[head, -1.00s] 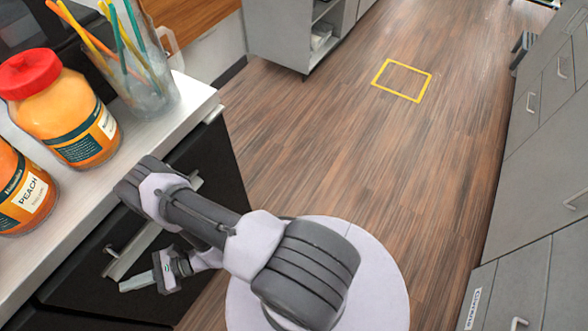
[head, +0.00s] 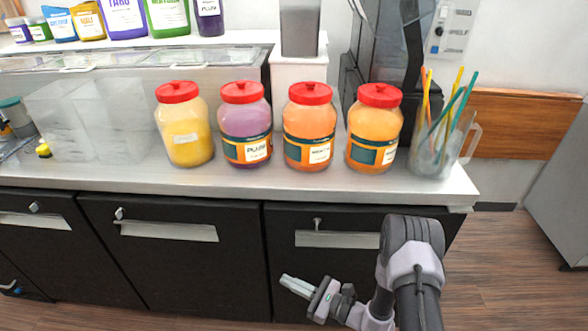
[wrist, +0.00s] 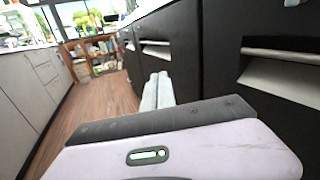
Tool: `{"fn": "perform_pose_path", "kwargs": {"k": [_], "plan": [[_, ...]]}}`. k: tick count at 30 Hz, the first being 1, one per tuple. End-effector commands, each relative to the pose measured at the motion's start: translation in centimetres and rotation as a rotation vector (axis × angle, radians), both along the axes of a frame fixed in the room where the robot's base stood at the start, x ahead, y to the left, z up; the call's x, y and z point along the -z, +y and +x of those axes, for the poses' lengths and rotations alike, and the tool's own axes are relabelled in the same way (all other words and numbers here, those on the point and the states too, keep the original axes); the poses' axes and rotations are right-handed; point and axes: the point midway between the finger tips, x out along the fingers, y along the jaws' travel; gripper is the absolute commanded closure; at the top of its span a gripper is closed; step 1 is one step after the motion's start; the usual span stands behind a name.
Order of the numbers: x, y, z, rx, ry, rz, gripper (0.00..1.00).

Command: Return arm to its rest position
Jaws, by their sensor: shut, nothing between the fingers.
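My gripper (head: 290,284) is shut and empty in the head view. It hangs low in front of the black cabinet doors, below the counter, with its fingers pointing left. My arm (head: 408,262) is folded at the lower right of that view. In the wrist view, the pale fingers of my gripper (wrist: 157,90) lie together and point along the aisle beside the dark cabinet fronts. Nothing is held.
The counter (head: 240,184) carries several red-lidded jars, including a plum jar (head: 246,125), and a clear pitcher (head: 436,150) with coloured straws. Black cabinets with handles (head: 169,231) stand close to my gripper. Wooden floor (wrist: 105,100) is clear along the aisle.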

Motion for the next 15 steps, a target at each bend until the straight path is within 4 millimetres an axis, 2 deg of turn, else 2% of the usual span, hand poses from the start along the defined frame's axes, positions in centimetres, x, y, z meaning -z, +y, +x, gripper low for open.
{"fn": "perform_pose_path", "kwargs": {"k": [1,3,5,6,9,11,12,15], "plan": [[-4.4,1.0,0.2,-0.099,-0.061,-0.032,1.00],[-10.4,2.6,-1.3,-0.277,-0.140,-0.109,1.00],[-14.8,3.4,-3.5,-0.422,-0.207,-0.202,1.00],[-17.4,3.6,-5.3,-0.512,-0.254,-0.276,1.00],[-22.5,3.1,-10.2,-0.705,-0.373,-0.506,1.00],[-24.6,2.0,-13.1,-0.793,-0.448,-0.670,1.00],[-25.8,1.0,-14.9,-0.836,-0.497,-0.787,1.00],[-28.0,-2.3,-18.5,-0.894,-0.625,-1.101,1.00]]}}
